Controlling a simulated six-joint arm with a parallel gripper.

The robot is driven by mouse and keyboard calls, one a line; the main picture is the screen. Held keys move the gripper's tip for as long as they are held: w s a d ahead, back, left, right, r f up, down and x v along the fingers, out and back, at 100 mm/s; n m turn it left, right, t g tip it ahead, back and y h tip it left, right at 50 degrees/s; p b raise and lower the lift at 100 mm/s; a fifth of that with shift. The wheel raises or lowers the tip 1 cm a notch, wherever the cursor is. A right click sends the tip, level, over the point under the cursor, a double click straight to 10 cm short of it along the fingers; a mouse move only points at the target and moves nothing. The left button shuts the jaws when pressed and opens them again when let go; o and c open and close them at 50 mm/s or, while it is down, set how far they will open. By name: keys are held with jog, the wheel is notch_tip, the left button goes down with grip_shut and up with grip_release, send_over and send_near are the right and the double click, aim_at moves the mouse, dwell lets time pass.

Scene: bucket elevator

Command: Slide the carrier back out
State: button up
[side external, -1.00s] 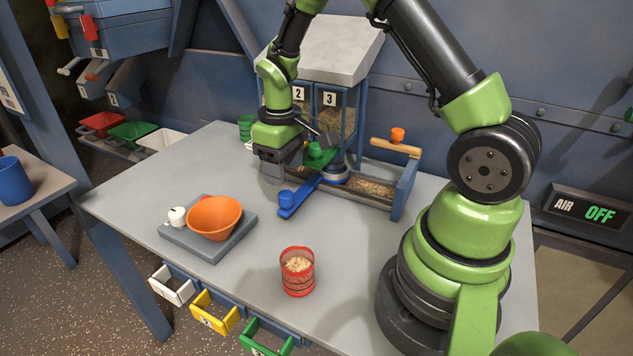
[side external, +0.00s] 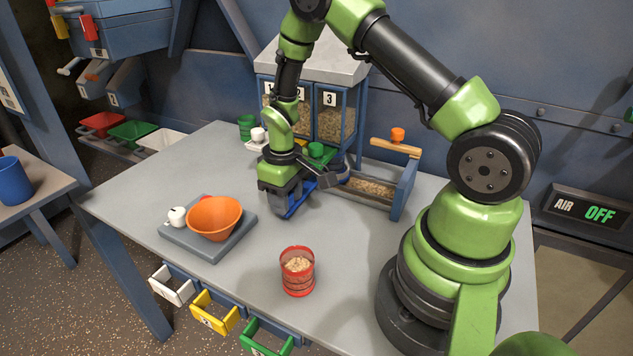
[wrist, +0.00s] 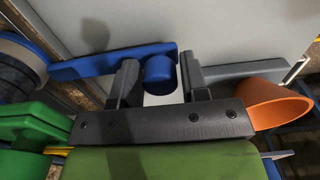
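The blue carrier is a flat bar (wrist: 90,67) with a round upright blue knob (wrist: 158,70) at its end. In the wrist view the knob sits between the two fingers of my gripper (wrist: 160,82). The left finger is close against the knob, and a narrow gap shows at the right finger. In the side view my gripper (side external: 287,205) is low over the carrier's outer end and hides most of it. A green cup-like piece (side external: 316,150) stands just behind my wrist.
The numbered grain hopper (side external: 335,115) stands behind the carrier. A trough of grain (side external: 370,187) is to its right. An orange bowl (side external: 214,217) on a grey scale is at front left, and a red cup of grain (side external: 297,270) in front. The table between them is clear.

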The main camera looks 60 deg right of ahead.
jog(key=c, duration=0.3)
jog(key=shift+s, duration=5.65)
jog(key=shift+w, duration=0.15)
jog(key=o, duration=0.7)
jog(key=shift+r, duration=6.05)
